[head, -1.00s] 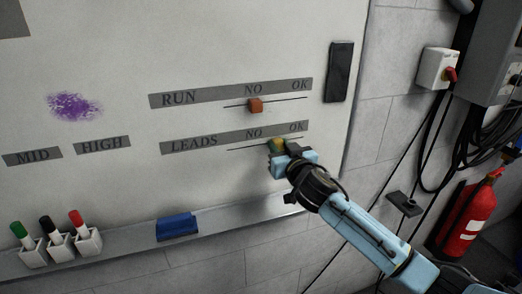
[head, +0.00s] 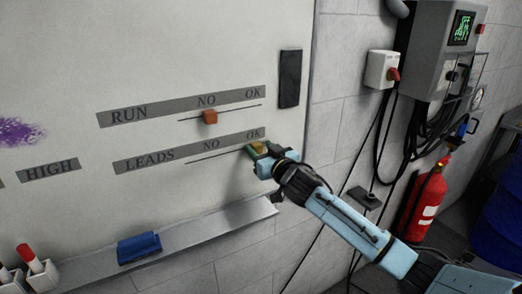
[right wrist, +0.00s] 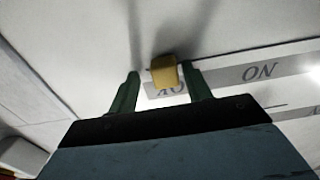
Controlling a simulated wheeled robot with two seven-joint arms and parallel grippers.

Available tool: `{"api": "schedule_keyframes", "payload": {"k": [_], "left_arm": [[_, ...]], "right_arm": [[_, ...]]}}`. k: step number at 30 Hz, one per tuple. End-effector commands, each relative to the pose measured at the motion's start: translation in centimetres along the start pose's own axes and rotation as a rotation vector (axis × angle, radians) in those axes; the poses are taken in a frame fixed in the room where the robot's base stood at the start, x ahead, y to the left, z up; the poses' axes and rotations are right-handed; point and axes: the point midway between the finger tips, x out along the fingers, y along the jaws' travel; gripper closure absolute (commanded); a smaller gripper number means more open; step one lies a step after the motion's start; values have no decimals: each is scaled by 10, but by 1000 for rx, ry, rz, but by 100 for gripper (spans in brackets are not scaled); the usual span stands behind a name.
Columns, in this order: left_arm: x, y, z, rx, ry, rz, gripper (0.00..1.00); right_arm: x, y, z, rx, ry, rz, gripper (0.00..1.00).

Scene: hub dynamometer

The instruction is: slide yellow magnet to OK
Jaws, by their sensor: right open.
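The yellow magnet (head: 257,147) is on the LEADS line (head: 215,155) of the whiteboard, below the OK label (head: 254,133) near the line's right end. My right gripper (head: 259,149) is at the magnet and partly covers it. In the right wrist view the yellow magnet (right wrist: 164,70) shows between the green fingertips of my open right gripper (right wrist: 161,82), close to or touching the right-hand finger, with a gap to the left-hand one. The OK label (right wrist: 167,89) shows just beside the magnet. My left gripper is not in view.
An orange magnet (head: 210,117) sits on the RUN line above, under NO. A black block (head: 290,78) is on the board at upper right. A ledge (head: 215,234) with a blue eraser (head: 139,247) runs below. A fire extinguisher (head: 424,202) stands at right.

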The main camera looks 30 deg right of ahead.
Motion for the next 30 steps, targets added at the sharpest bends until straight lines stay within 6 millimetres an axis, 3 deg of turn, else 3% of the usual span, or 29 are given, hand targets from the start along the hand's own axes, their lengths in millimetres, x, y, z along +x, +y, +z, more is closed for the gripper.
{"api": "schedule_keyframes", "payload": {"k": [8, 24, 30], "left_arm": [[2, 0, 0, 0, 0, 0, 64], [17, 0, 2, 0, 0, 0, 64], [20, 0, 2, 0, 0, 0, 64]], "right_arm": [[-10, -1, 2, 1, 0, -3, 51], [-105, 0, 2, 1, -1, -2, 51], [-127, 0, 1, 0, -1, -1, 51]]}}
